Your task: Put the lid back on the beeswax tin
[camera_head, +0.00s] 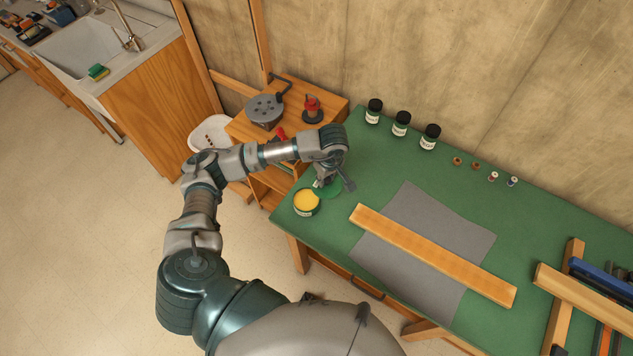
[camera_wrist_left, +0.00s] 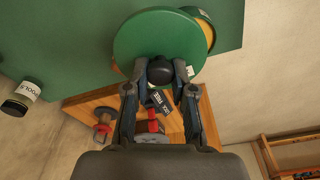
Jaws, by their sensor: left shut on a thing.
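The beeswax tin (camera_head: 306,203) stands open at the left end of the green bench, its yellow wax showing. The green round lid (camera_head: 331,191) is just right of the tin, partly covered by my left gripper (camera_head: 327,182). In the left wrist view, my left gripper (camera_wrist_left: 160,72) is shut on the black knob of the lid (camera_wrist_left: 150,36). The lid there hides most of the tin (camera_wrist_left: 207,30), whose rim shows at its upper right. I cannot tell whether the lid touches the bench or tin. My right gripper is not in view.
A wooden plank (camera_head: 432,254) lies across a grey mat (camera_head: 400,205) to the right. Several dark jars (camera_head: 401,124) line the bench's back. A wooden stand (camera_head: 335,98) beyond the left end holds a grey round holder (camera_head: 264,110). Bare bench lies between tin and plank.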

